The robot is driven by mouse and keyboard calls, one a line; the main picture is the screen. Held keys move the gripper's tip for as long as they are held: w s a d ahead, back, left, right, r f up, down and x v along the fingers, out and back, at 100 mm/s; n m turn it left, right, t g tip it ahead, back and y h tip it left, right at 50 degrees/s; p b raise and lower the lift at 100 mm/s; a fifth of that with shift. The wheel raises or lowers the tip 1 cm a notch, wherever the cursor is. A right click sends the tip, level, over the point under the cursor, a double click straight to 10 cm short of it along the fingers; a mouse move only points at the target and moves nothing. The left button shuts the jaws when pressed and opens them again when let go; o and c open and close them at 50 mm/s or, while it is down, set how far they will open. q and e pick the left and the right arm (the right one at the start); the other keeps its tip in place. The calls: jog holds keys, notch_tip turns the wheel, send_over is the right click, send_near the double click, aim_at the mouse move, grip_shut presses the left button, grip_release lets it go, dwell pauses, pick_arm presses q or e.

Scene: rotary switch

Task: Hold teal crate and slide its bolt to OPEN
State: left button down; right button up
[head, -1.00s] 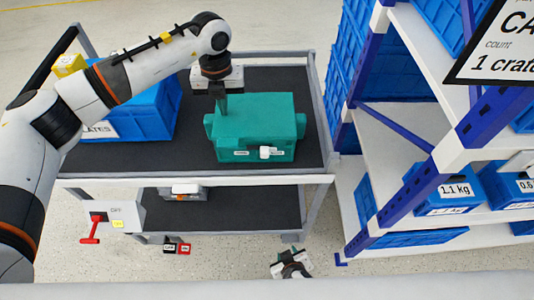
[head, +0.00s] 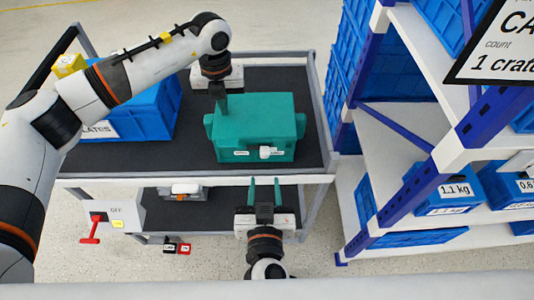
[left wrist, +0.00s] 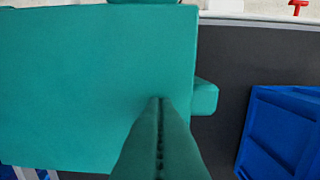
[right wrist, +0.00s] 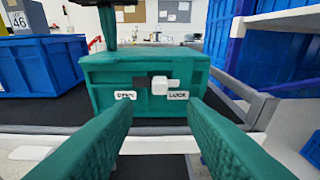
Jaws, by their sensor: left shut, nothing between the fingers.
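The teal crate (head: 258,125) stands on the cart's upper shelf, and its top fills much of the left wrist view (left wrist: 90,80). A white bolt knob (right wrist: 160,85) is on its front, nearer the LOCK label (right wrist: 178,94) than the OPEN label (right wrist: 125,95). My left gripper (head: 223,113) is shut and points down at the left part of the crate's top; I cannot tell whether it touches. Its fingers meet in the left wrist view (left wrist: 160,100). My right gripper (head: 265,183) is open and empty before the cart, with the knob ahead between its fingers.
A blue crate (head: 150,105) stands left on the dark cart shelf (head: 275,78). The cart's front rail (head: 195,180) lies near my right gripper's fingertips. A box with a red lever (head: 90,232) hangs at the cart's front left. Blue shelving (head: 395,125) stands at the right.

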aim_at(265, 157)
jog(key=shift+w+d+f, duration=0.1)
jog(key=shift+w+f, duration=0.2)
jog(key=shift+w, duration=0.95)
jog(key=shift+w+a+f, duration=0.1)
jog(key=shift+w+f, duration=0.15)
jog(key=shift+w, duration=1)
jog(key=shift+w+d+f, duration=0.1)
jog(key=shift+w+f, duration=0.2)
jog(key=shift+w, duration=0.95)
grip_shut()
